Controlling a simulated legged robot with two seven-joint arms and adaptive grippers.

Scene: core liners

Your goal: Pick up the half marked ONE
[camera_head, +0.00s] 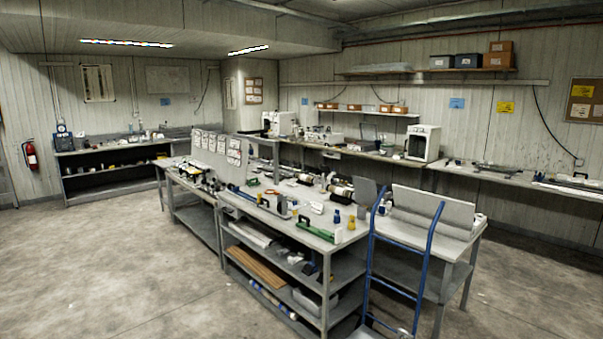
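No half marked ONE can be made out; the lettering on things here is too small to read. The central workbench (285,215) stands ahead with many small items on its top. A pale cylinder with dark ends (341,191) lies toward the back of that top; I cannot tell whether it is a liner half. A long green item (316,232) lies near the front edge. A long tube with blue on it (272,298) lies on the bottom shelf. Neither of my grippers is in view.
A blue hand truck (371,255) stands upright at the bench's front right corner. A second grey table (430,232) is behind it. Benches line the back and right walls, with a white box-shaped device (422,143). The concrete floor (100,260) at left is clear.

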